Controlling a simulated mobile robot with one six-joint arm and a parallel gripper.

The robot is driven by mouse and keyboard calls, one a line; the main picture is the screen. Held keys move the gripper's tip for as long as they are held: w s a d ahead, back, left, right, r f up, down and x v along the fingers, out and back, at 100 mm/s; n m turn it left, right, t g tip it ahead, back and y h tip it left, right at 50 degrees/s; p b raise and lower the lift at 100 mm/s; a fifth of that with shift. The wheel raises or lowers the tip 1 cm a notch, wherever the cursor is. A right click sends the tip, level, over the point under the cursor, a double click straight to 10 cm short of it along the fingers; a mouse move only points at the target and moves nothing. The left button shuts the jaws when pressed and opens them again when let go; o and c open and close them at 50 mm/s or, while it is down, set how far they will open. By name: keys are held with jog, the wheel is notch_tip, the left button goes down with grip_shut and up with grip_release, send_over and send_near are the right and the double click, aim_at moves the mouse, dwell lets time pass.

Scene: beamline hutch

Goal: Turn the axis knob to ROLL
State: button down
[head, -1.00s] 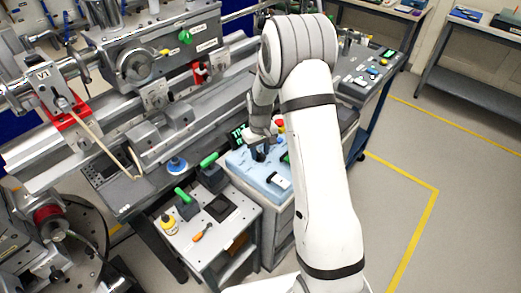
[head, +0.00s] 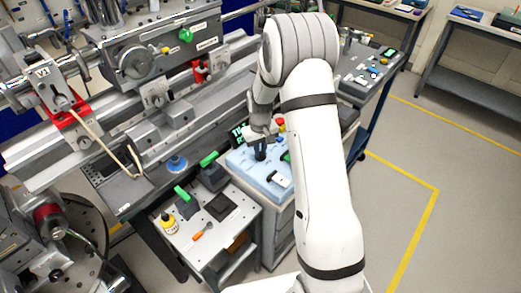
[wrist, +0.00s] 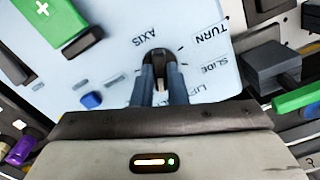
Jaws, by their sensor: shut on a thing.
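The axis knob (wrist: 160,55) is a small dark knob on a pale blue panel (wrist: 110,60), with "AXIS" printed beside it. The labels "TURN" and "SLIDE" and a partly hidden one starting "LI" stand around it; I see no "ROLL" label. My gripper (wrist: 161,75) is shut on the knob, one finger on each side. Which way the knob points is unclear. In the head view my gripper (head: 260,150) reaches down onto the same panel (head: 240,160), and the knob is hidden there.
A blue button (wrist: 92,100) and a green box with a white cross (wrist: 48,20) lie left of the fingers in the wrist view. A dark block (wrist: 275,66) is at the right. In the head view a small screen (head: 238,131) stands behind the panel, and a yellow bottle (head: 168,222) is at the front left.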

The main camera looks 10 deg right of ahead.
jog(key=m+b, duration=0.2)
jog(key=m, duration=0.1)
jog(key=shift+f+m, duration=0.1)
jog(key=shift+m, duration=0.2)
jog(key=shift+m+b, duration=0.65)
jog(key=shift+m, duration=1.05)
jog(key=c, duration=1.4)
grip_release()
jog(key=shift+c, duration=0.2)
notch_tip(320, 180, up, 7)
jog(key=shift+b, duration=0.35)
jog(key=shift+r, duration=0.5)
